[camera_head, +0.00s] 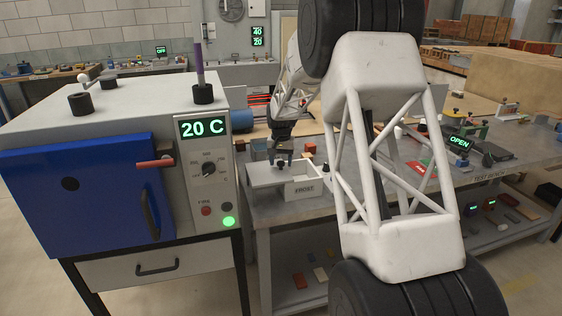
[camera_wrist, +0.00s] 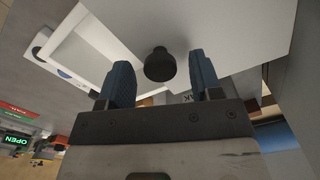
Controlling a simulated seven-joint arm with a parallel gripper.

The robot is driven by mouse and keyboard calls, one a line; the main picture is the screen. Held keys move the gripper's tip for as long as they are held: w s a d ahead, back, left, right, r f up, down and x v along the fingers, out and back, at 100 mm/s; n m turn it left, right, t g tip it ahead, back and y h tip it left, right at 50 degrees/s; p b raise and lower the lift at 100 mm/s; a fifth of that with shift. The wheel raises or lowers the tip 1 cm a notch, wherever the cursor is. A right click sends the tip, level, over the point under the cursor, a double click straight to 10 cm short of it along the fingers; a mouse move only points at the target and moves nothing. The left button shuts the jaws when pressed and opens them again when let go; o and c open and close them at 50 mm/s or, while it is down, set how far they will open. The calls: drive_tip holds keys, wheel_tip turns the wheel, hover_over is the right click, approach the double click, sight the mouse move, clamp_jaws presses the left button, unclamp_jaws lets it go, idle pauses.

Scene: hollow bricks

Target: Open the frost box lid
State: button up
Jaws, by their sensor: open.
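The white frost box (camera_head: 304,190), labelled FROST, stands on the grey bench. Its flat white lid (camera_head: 262,178) lies shifted to the left, reaching past the box's left side, and the right part of the box is uncovered. In the wrist view the lid (camera_wrist: 235,30) carries a round black knob (camera_wrist: 160,66), and the box's opening (camera_wrist: 82,58) shows beside it. My gripper (camera_head: 281,156) is over the lid at the knob. In the wrist view my open gripper (camera_wrist: 160,70) has one finger on each side of the knob, with gaps on both sides.
A furnace with a blue door (camera_head: 75,190) and a 20 C display stands left of the bench. The bench (camera_head: 500,160) holds a device reading OPEN (camera_head: 460,142) and small parts at right. My white arm link hides the bench's middle. Small brown blocks (camera_head: 309,149) lie behind the box.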

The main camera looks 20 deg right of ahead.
drive_tip(key=shift+r, duration=3.85)
drive_tip(key=shift+s+a+r, duration=0.15)
drive_tip(key=shift+s+r, duration=0.3)
drive_tip(key=shift+s, duration=0.05)
drive_tip(key=s+a+r+n, duration=0.15)
drive_tip(key=s+r, duration=0.25)
drive_tip(key=s, duration=0.6)
drive_tip(key=s+a+r+t, duration=0.1)
drive_tip(key=s+a+r, duration=0.15)
drive_tip(key=s, duration=0.65)
drive_tip(key=s+a+r+n, duration=0.15)
drive_tip(key=s+r, duration=0.25)
drive_tip(key=s, duration=0.6)
drive_tip(key=s+a+f, duration=0.1)
drive_tip(key=s+f, duration=0.1)
drive_tip(key=s, duration=1.2)
drive_tip(key=s+a+f+n+t, duration=0.1)
drive_tip(key=s+a+f, duration=0.1)
drive_tip(key=s, duration=1.2)
drive_tip(key=shift+s+f+t, duration=0.25)
drive_tip(key=shift+f+t, duration=0.05)
drive_tip(key=shift+f, duration=0.3)
